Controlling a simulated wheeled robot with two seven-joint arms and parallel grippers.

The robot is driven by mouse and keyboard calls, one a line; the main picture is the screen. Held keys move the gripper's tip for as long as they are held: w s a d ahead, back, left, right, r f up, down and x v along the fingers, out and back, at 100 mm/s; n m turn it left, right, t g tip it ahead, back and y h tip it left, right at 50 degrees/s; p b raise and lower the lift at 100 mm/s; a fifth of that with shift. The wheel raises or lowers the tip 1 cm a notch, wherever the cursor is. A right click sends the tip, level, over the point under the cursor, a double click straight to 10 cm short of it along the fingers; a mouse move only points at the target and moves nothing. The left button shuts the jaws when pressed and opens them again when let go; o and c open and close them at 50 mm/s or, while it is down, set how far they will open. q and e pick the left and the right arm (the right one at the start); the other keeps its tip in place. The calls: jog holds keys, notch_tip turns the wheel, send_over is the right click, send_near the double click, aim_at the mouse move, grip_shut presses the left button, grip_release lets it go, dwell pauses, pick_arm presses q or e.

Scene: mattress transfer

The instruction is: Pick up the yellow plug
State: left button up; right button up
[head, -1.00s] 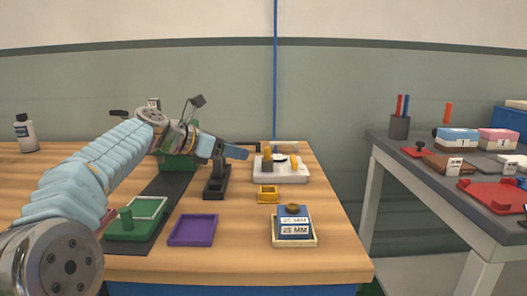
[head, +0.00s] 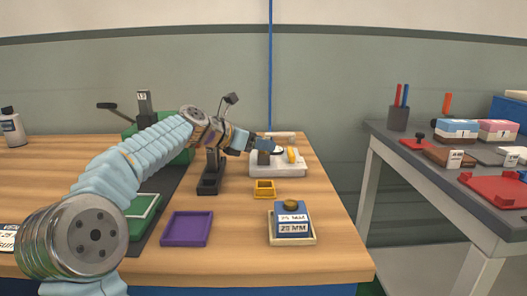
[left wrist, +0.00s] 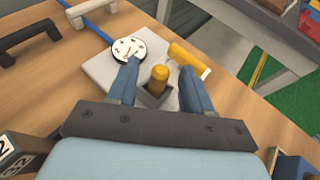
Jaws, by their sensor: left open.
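The yellow plug (left wrist: 159,76) stands upright in a dark grey square holder (left wrist: 154,95) on a white block, as the left wrist view shows. My left gripper (head: 266,146) is open. Its two blue fingers lie either side of the plug in the left wrist view, with a gap on each side. In the head view the gripper hides the plug, and only part of the grey holder shows below the fingers. My right gripper is not in view.
The white block (head: 280,169) also carries a yellow cylinder (left wrist: 188,59) and a round white dial (left wrist: 129,49). A small yellow tray (head: 264,195), a purple tray (head: 186,229) and a blue 25 MM block (head: 292,228) stand nearer. A black stand (head: 208,186) is at left.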

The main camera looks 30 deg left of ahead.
pick_arm(q)
jog(key=shift+x, duration=0.75)
grip_shut()
